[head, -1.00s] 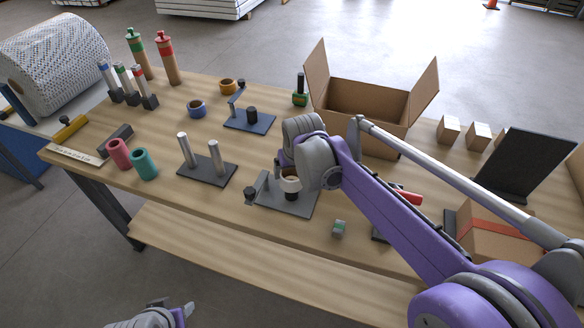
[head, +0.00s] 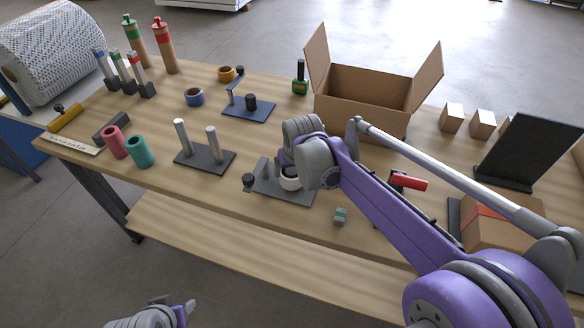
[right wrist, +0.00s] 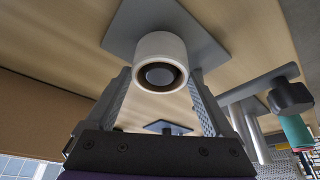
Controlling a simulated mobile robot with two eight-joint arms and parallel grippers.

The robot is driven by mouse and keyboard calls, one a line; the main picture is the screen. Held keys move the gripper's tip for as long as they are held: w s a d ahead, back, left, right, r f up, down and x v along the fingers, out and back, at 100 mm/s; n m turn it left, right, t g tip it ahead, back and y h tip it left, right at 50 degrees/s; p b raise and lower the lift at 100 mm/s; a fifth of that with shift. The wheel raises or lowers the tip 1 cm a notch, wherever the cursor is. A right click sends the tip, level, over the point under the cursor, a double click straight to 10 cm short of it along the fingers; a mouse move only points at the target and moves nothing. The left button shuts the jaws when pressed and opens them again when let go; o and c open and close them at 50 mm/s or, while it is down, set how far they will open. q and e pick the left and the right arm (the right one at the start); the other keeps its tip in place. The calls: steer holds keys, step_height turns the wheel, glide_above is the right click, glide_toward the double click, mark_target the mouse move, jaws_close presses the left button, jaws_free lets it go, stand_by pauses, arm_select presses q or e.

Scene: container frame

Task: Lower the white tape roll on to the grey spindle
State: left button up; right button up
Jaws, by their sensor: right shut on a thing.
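The white tape roll (right wrist: 145,47) has a brown core and is held between the two fingers of my right gripper (right wrist: 160,82). The round grey end of the spindle (right wrist: 160,75) shows inside its core; how deep it sits I cannot tell. In the head view the white tape roll (head: 289,183) is low over the grey base plate (head: 292,196), partly hidden by my right gripper (head: 289,166). I cannot tell whether the roll touches the plate. My left gripper (head: 174,305) is at the bottom left edge, away from the table, its finger gap unclear.
A black plate with two grey posts (head: 205,158) stands left of the base plate. Blue (head: 194,97) and orange (head: 226,74) rolls lie behind. An open cardboard box (head: 366,97) stands at the back. A small grey-green block (head: 340,216) lies in front.

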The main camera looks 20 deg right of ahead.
steer(key=o, duration=1.1)
steer(key=v, duration=1)
steer(key=shift+s+r+p, duration=0.15)
steer(key=shift+r+p, duration=0.25)
steer(key=shift+t, duration=0.4)
steer(key=s+d+f+p, duration=0.1)
steer(key=s+f, duration=0.2)
steer(key=s, duration=0.4)
steer(key=s+d+f, duration=0.1)
steer(key=s+f, duration=0.3)
steer(key=s, duration=0.4)
steer(key=s+d+f+p, duration=0.1)
steer(key=s+f, duration=0.2)
steer(key=s, duration=0.4)
steer(key=shift+s+f+p, duration=0.15)
steer(key=shift+f+p, duration=0.1)
steer(key=shift+p, duration=0.1)
